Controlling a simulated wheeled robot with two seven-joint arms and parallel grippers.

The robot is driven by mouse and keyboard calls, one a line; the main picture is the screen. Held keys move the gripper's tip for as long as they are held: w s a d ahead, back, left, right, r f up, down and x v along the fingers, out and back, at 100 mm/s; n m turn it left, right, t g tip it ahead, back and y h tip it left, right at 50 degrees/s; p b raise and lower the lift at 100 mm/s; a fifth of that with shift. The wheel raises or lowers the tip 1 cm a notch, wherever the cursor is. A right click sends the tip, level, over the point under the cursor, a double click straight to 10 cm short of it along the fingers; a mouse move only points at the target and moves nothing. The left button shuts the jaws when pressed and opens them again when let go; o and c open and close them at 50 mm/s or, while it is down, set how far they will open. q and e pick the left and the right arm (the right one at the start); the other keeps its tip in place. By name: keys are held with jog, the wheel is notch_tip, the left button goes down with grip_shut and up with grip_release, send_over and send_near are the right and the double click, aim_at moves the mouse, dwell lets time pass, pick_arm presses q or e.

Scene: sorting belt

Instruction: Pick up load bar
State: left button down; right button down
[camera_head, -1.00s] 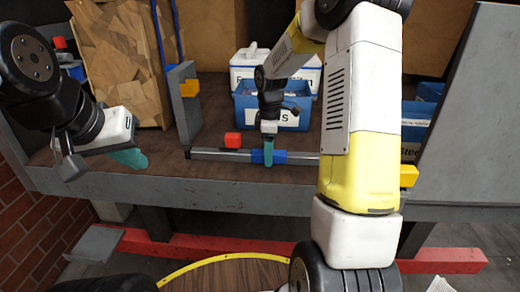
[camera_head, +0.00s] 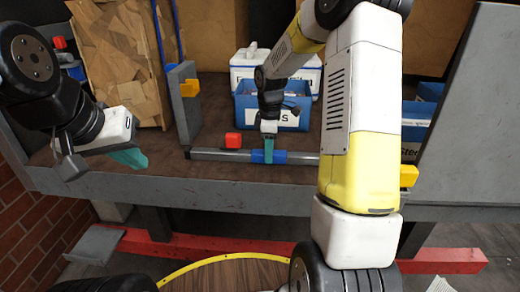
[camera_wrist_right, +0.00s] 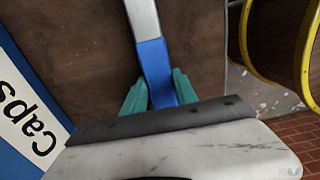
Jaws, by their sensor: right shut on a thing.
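The load bar (camera_head: 215,154) is a long grey bar with a blue middle section, lying across the brown work surface in the head view. In the right wrist view its blue section (camera_wrist_right: 155,65) runs between the two teal fingers. My right gripper (camera_head: 268,152) is shut on the blue section. It also shows in the right wrist view (camera_wrist_right: 161,92). The bar's right part is hidden behind my right arm in the head view. My left gripper (camera_head: 132,158) is over the left front of the surface, away from the bar. Its jaw opening cannot be made out.
A blue bin (camera_head: 244,103) with a label and a white box (camera_head: 248,62) stand behind. A grey post (camera_head: 184,105) stands at the left. The grey front edge (camera_head: 180,190) of the bench runs below.

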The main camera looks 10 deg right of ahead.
jog(key=shift+w+r, duration=0.1)
jog(key=shift+r, duration=0.05)
dwell(0.8)
jog(key=shift+r, duration=1.6)
jog(key=shift+s+a+r, duration=0.15)
jog(key=shift+s+a, duration=0.05)
jog(key=shift+s, duration=0.05)
jog(key=s+a+r, duration=0.1)
jog(key=s+a, duration=0.8)
jog(key=s, duration=0.3)
jog(key=shift+s+r, duration=0.15)
jog(key=shift+s, duration=0.2)
notch_tip(320, 180, up, 6)
